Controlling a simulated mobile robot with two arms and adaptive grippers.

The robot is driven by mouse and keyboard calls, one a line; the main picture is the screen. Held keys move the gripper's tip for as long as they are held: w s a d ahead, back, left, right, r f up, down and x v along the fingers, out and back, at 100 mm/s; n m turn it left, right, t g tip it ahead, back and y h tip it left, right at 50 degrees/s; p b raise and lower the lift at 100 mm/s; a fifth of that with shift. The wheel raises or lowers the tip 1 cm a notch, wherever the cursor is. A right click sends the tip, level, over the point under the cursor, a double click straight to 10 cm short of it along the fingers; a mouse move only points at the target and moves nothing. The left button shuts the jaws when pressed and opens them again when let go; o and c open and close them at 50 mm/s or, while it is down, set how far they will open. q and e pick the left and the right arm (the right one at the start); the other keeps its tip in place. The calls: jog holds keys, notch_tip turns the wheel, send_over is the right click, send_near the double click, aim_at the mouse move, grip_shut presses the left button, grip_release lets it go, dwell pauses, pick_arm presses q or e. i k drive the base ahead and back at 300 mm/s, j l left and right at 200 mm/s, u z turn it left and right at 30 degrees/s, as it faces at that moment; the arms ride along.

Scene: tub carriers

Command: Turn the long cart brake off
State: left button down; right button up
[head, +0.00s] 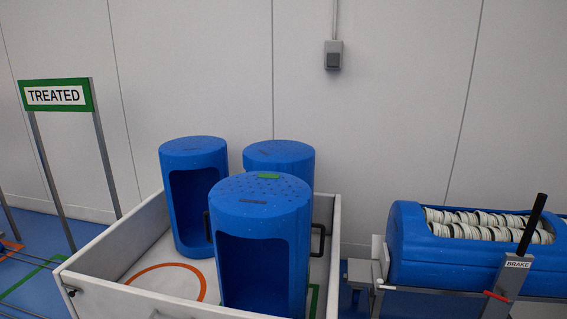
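The brake (517,265) of the long cart is at the right edge in the head view, marked by a plate reading BRAKE. Its lever has a black grip (533,222) that points up and leans to the right. A red piece (496,296) crosses the grey post below the plate. The long cart's grey frame (440,293) bears a long blue tub (430,262) lying on its side, with rows of whitish round pieces inside. The cart's right end is cut off by the picture edge. Neither of my grippers shows.
A white-walled box (110,245) holds several upright blue tubs (262,200), the front one with black side handles. A TREATED sign (56,95) stands at left. A grey switch box (333,55) is on the wall. A narrow gap separates box and cart.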

aim_at(505, 296)
jog(key=z, duration=1.55)
jog(key=i+j+z, duration=0.2)
jog(key=i, duration=0.35)
jog(key=i+l, duration=0.05)
jog(key=l, duration=0.05)
